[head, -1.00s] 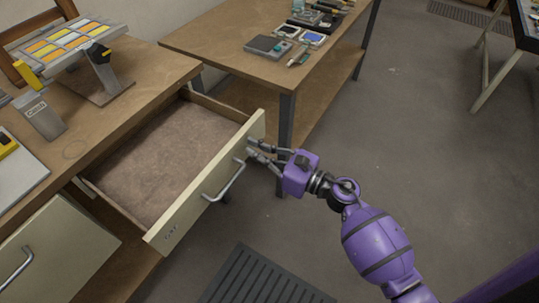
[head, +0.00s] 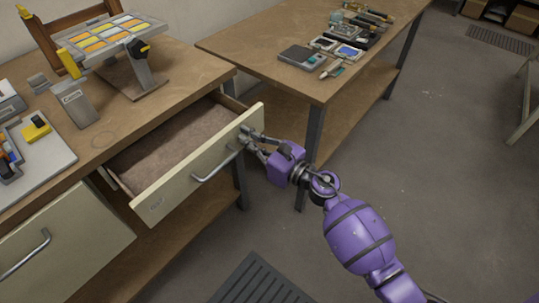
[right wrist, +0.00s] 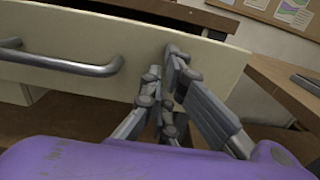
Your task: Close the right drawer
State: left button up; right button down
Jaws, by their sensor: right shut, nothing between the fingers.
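The right drawer (head: 183,184) has a cream front and is partly open, with its brown empty inside showing. It has a metal bar handle (head: 215,168). My right gripper (head: 247,137) is shut and empty, with its fingertips at the drawer front near its right end, to the right of the handle. In the right wrist view the closed fingertips (right wrist: 166,75) are against the drawer front (right wrist: 135,38) or very close to it, and the handle (right wrist: 75,66) is to their left. My left gripper is not in view.
Another cream drawer (head: 60,245) is shut at the lower left. A second table (head: 290,82) with tools stands just behind the drawer's right end.

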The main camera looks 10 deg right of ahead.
aim_at(213, 124)
jog(key=b+x, duration=0.3)
jog(key=x, duration=1.1)
jog(key=shift+s+f+b, duration=0.1)
jog(key=shift+f+b, duration=0.05)
jog(key=shift+b, duration=0.2)
jog(key=shift+w+a, duration=0.3)
jog(key=shift+r, duration=0.2)
jog(key=shift+r, duration=0.1)
